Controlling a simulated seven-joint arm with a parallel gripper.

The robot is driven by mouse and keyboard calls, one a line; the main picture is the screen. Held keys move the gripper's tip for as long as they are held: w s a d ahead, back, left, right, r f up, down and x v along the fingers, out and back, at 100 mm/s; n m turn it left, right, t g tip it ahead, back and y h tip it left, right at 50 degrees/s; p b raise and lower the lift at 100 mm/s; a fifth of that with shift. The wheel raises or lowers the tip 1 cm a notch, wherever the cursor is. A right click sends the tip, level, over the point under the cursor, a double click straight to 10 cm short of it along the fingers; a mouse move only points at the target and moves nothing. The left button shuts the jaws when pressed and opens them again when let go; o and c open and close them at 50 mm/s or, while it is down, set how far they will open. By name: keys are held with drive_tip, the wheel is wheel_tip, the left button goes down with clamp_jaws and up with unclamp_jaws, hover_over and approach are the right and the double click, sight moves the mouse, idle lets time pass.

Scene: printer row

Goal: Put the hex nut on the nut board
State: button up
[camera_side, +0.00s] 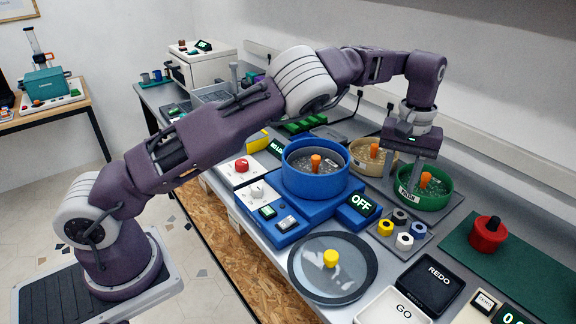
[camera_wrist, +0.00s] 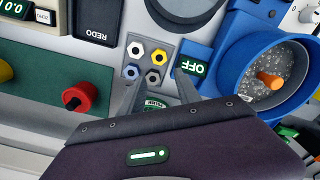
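A small grey board (camera_side: 418,246) carries several hex nuts: a yellow one (camera_side: 385,228), a dark one (camera_side: 400,215), a blue one (camera_side: 419,230) and a white one (camera_side: 404,240). In the wrist view the board (camera_wrist: 147,62) lies beyond my fingertips, with the white nut (camera_wrist: 136,48) on its far side. I cannot make out a separate loose hex nut. My gripper (camera_side: 408,185) points down over the green bowl (camera_side: 432,201), behind the board. In the wrist view its fingers (camera_wrist: 158,92) are apart, with nothing visible between them; the bowl is mostly hidden there.
A blue bowl machine (camera_side: 310,188) with an orange knob and an OFF display stands left of the board. A tan bowl (camera_side: 372,162) is behind. A red knob (camera_side: 488,235) on a green mat is to the right. A round plate (camera_side: 333,268) and black REDO button (camera_side: 430,284) are in front.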

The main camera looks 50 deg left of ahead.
drive_tip(key=s+a+r+t+h, duration=0.1)
drive_tip(key=s+a+r, duration=0.4)
drive_tip(key=r, duration=0.4)
drive_tip(key=s+a+r+t+h, duration=0.1)
drive_tip(key=s+a+r, duration=0.2)
drive_tip(key=s+r, duration=0.5)
drive_tip(key=s+a+f+m+t+y, duration=0.1)
drive_tip(key=s+m, duration=0.2)
drive_tip(key=s, duration=0.9)
drive_tip(key=s+f+m+t+y, duration=0.1)
drive_tip(key=s+m+t, duration=0.1)
drive_tip(key=s, duration=1.1)
drive_tip(key=shift+s+a+f+m+t, duration=0.3)
drive_tip(key=shift+a+f+m, duration=0.1)
drive_tip(key=shift+m, duration=0.1)
